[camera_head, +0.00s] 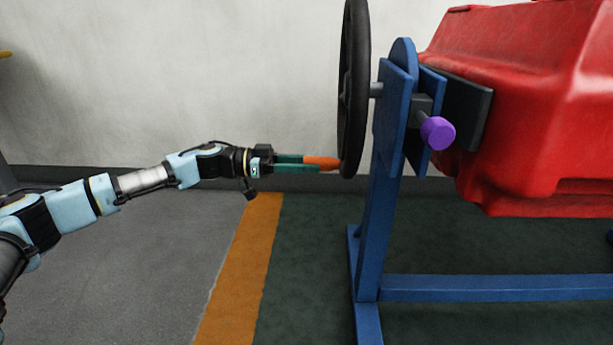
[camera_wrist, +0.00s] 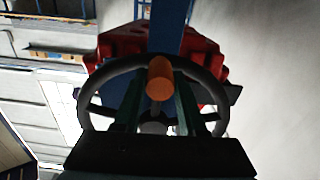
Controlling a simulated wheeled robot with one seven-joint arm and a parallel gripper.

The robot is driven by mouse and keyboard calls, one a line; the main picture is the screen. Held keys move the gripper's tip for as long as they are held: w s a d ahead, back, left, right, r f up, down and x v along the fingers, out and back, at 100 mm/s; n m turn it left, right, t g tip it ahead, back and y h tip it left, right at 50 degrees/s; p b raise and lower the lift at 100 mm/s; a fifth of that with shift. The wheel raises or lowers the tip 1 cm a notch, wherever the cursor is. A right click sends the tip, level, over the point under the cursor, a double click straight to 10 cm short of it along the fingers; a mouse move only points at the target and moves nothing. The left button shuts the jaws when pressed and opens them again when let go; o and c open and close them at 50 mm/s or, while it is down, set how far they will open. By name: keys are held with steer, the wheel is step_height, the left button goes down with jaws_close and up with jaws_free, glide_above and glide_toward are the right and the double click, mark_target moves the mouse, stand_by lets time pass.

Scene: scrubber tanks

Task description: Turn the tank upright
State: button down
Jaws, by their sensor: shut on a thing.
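The red tank (camera_head: 540,100) hangs in a blue stand (camera_head: 376,220) at the right of the head view, and its right part is cut off by the frame. A black handwheel (camera_head: 354,85) sits on the stand's left side, seen nearly edge-on. An orange handle (camera_head: 321,161) sticks out from the wheel's lower part towards my arm. My gripper (camera_head: 312,164) is shut on this handle, its green fingers on either side. In the wrist view the handle (camera_wrist: 159,80) lies between the fingers, with the wheel (camera_wrist: 92,83) around and the tank (camera_wrist: 120,45) behind.
A purple knob (camera_head: 437,132) sticks out from the stand beside the tank. A blue crossbar (camera_head: 480,288) runs low along the stand. An orange floor stripe (camera_head: 238,270) lies left of it. The grey floor at left is clear.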

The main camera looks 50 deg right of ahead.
steer(key=shift+w+d+b, duration=0.35)
steer(key=shift+d, duration=0.05)
steer(key=shift+w+d+r+m, duration=0.1)
steer(key=shift+r+m, duration=0.1)
steer(key=shift+m, duration=0.1)
steer(key=shift+c, duration=2.3)
jaws_free()
steer(key=shift+f, duration=0.1)
steer(key=p+v, duration=0.2)
steer(key=v, duration=0.8)
steer(key=shift+w+a, duration=0.2)
steer(key=shift+a, duration=0.1)
